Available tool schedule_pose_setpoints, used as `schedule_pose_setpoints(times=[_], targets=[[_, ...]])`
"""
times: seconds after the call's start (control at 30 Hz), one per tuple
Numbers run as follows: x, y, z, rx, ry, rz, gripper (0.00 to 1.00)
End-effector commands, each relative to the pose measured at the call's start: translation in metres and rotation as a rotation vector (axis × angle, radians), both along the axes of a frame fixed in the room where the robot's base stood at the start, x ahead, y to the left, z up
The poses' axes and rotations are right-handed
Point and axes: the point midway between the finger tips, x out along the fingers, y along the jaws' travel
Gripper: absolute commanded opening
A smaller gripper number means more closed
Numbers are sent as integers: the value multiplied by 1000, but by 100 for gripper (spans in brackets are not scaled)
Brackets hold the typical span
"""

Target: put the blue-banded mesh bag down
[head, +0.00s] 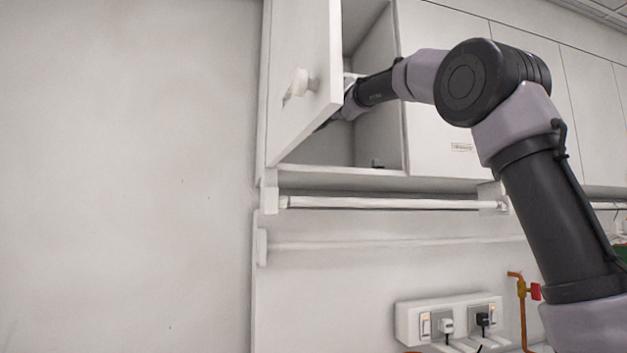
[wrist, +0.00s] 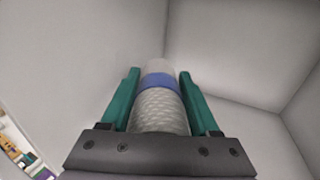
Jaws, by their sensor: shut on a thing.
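The blue-banded mesh bag (wrist: 159,104) is a pale, net-textured roll with a blue band around it, in the middle of the wrist view. My gripper (wrist: 158,82) is shut on it, with one green finger on each side. Around it are the pale inner walls of a cabinet. In the head view my arm reaches into the open wall cabinet (head: 292,180). The cabinet door (head: 308,75) hides my gripper and the bag there. I cannot tell whether the bag touches the cabinet floor.
A small dark object (head: 377,164) sits on the cabinet floor near the right wall. Closed cabinets (head: 447,70) continue right. A white rail (head: 390,204) and sockets (head: 448,319) are below.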

Motion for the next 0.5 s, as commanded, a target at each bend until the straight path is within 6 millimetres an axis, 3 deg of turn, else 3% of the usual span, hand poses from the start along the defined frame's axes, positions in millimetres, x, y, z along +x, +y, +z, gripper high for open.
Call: schedule_pose_setpoints(times=[0.13, 0.3, 0.5], targets=[[0, -1, -9, 2, 2, 2, 8], [0, -1, -40, 3, 3, 1, 8], [-1, 0, -61, 1, 1, 2, 8]])
